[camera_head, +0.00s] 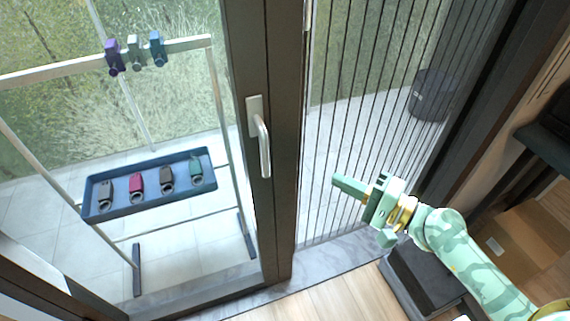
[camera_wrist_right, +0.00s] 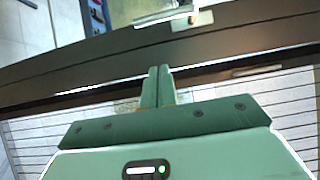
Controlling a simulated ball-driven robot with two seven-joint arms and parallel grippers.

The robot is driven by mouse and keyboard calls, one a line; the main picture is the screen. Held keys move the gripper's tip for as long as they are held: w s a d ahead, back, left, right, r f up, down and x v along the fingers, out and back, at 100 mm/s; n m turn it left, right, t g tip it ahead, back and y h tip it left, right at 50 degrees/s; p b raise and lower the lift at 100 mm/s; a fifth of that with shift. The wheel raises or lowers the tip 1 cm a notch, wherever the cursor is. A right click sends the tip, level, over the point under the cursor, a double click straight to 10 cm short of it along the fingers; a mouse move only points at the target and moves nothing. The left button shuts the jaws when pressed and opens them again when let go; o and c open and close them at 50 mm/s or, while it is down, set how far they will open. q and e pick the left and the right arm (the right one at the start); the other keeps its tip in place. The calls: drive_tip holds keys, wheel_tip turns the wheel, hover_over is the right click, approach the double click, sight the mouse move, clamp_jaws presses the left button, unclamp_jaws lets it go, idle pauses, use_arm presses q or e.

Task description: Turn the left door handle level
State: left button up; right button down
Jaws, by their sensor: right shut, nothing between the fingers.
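The door handle (camera_head: 264,148) is a silver lever on a pale plate, on the dark frame of the glass door (camera_head: 285,220). Its lever hangs down from the plate, close to upright. It also shows in the right wrist view (camera_wrist_right: 158,18), ahead of the fingers. My right gripper (camera_head: 340,183) is shut and empty. In the head view it is to the right of the handle and a little lower, apart from it. The right wrist view shows its two fingers (camera_wrist_right: 157,78) pressed together. My left gripper is not in view.
Through the glass, a metal rack (camera_head: 60,70) carries purple, pale and blue clamps on its top bar. A blue tray (camera_head: 150,205) on it holds several small coloured items. A pleated screen (camera_head: 350,110) fills the opening right of the frame. A dark bin (camera_head: 432,95) stands behind it.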

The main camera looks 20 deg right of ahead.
drive_tip(key=shift+w, duration=0.1)
drive_tip(key=s+a+p+x, duration=0.1)
drive_tip(key=a+p+x, duration=0.1)
drive_tip(key=x, duration=1)
drive_tip(key=shift+a+p, duration=0.35)
drive_tip(key=shift+p, duration=0.4)
